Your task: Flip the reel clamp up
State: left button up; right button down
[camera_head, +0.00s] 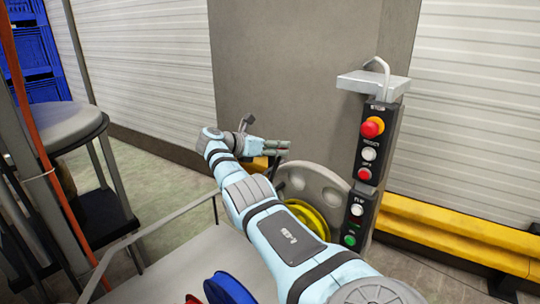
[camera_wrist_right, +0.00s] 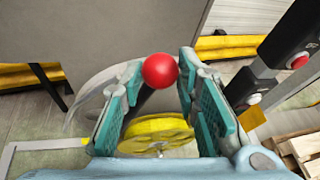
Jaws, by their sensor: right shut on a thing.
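My right arm reaches up from the bottom right in the head view, and its gripper (camera_head: 274,148) is above the reel stand. In the right wrist view the gripper (camera_wrist_right: 160,72) has its two teal-padded fingers on either side of a red ball knob on a dark lever, the reel clamp (camera_wrist_right: 160,70). It is shut on the clamp. The knob is hidden in the head view. The yellow reel (camera_wrist_right: 158,130) shows below the knob. It also shows in the head view (camera_head: 312,220), partly behind my arm. My left gripper is not in view.
A control post (camera_head: 366,170) with red, white and green buttons stands right of the reel's grey plate (camera_head: 318,186). A yellow barrier (camera_head: 440,228) runs along the wall. A grey column (camera_head: 300,60) rises behind. A stool (camera_head: 75,125) stands at left. A blue spool (camera_head: 228,290) is at the bottom.

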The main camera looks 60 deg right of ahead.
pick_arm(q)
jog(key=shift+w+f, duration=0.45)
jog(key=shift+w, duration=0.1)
pick_arm(e)
jog(key=shift+w, duration=0.35)
jog(key=c, duration=1.4)
grip_release()
jog(key=shift+w, duration=0.1)
jog(key=shift+o, duration=0.9)
jog(key=shift+w, duration=0.1)
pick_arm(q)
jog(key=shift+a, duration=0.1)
pick_arm(e)
jog(key=v, duration=1.2)
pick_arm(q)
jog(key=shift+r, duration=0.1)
pick_arm(e)
jog(key=shift+d, duration=0.1)
